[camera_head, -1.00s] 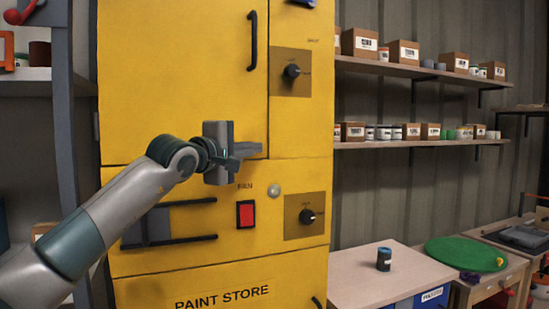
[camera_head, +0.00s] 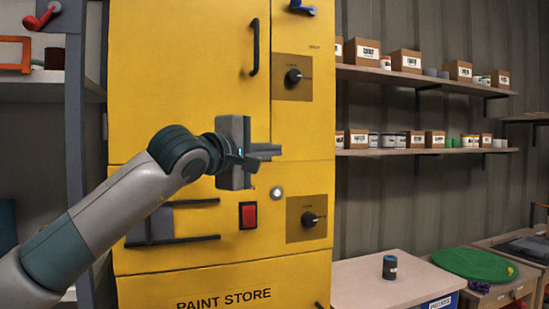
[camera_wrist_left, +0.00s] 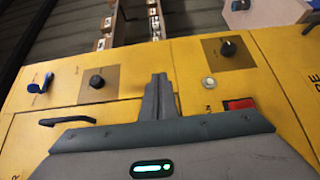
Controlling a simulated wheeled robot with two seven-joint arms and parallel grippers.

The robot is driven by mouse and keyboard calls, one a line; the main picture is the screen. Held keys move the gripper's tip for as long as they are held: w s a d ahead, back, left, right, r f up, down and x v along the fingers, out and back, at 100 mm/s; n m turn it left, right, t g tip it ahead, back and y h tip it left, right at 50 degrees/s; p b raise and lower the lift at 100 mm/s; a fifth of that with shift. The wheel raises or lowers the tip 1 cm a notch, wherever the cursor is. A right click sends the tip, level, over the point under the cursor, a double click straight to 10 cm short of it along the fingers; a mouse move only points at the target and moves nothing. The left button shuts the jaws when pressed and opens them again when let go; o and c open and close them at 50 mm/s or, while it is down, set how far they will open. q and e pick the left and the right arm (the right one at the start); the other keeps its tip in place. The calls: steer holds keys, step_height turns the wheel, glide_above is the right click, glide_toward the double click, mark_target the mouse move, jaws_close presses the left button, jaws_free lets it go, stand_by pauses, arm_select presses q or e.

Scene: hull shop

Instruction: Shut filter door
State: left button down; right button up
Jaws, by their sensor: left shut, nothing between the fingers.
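A yellow cabinet marked PAINT STORE fills the middle of the head view. Its large upper door (camera_head: 185,75) has an upright black handle (camera_head: 255,48) and looks flush with the front. No readable label names a filter door, so I cannot tell for sure which door it is. My left gripper (camera_head: 272,152) is shut and empty, its fingers pointing right in front of the cabinet, near the door's lower right corner. In the left wrist view the closed fingers (camera_wrist_left: 160,95) stand before the yellow front; contact cannot be told. My right gripper is out of view.
A bench with a dark can (camera_head: 390,267) stands at right. Shelves with boxes (camera_head: 406,61) line the wall.

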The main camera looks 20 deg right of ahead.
arm_select(q)
steer(key=shift+s, duration=1.25)
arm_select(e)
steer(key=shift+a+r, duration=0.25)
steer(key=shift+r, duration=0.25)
